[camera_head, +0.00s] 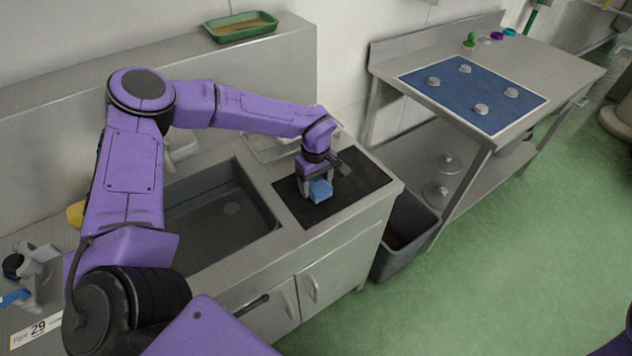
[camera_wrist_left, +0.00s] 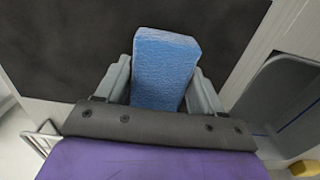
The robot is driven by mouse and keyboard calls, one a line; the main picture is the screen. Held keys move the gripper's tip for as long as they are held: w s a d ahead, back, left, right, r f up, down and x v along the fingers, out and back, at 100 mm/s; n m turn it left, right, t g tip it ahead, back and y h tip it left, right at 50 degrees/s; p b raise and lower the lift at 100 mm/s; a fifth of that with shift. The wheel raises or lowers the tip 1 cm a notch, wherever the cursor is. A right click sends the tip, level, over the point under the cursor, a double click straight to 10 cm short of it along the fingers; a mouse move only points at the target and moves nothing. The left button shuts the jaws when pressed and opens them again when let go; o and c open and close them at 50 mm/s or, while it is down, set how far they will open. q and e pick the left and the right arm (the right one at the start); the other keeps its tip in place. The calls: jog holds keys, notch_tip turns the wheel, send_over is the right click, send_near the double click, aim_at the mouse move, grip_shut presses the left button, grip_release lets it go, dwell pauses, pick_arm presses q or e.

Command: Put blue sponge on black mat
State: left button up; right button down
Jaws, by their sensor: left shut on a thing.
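The blue sponge (camera_head: 320,190) is a small block held by my left gripper (camera_head: 318,184) over the black mat (camera_head: 360,180). The mat lies on the steel counter to the right of the sink. In the left wrist view the sponge (camera_wrist_left: 163,68) stands between the two grey fingers of my left gripper (camera_wrist_left: 160,85), which are shut on its sides. The dark mat (camera_wrist_left: 60,45) fills the background behind it. Whether the sponge touches the mat or is slightly above it, I cannot tell. My right gripper is not in view.
The sink (camera_head: 225,215) is left of the mat, and a wire rack (camera_head: 270,145) stands behind. A grey bin (camera_head: 405,235) is on the floor to the right. A steel table (camera_head: 545,70) carries a blue mat with several knobbed metal pieces. A green tray (camera_head: 242,27) sits on a ledge.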

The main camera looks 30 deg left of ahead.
aim_at(316, 182)
pick_arm(q)
jog(key=shift+f, duration=0.15)
jog(key=o, duration=0.9)
jog(key=shift+o, duration=0.2)
jog(key=shift+r, duration=0.2)
notch_tip(316, 182, up, 12)
jog(key=b, duration=0.1)
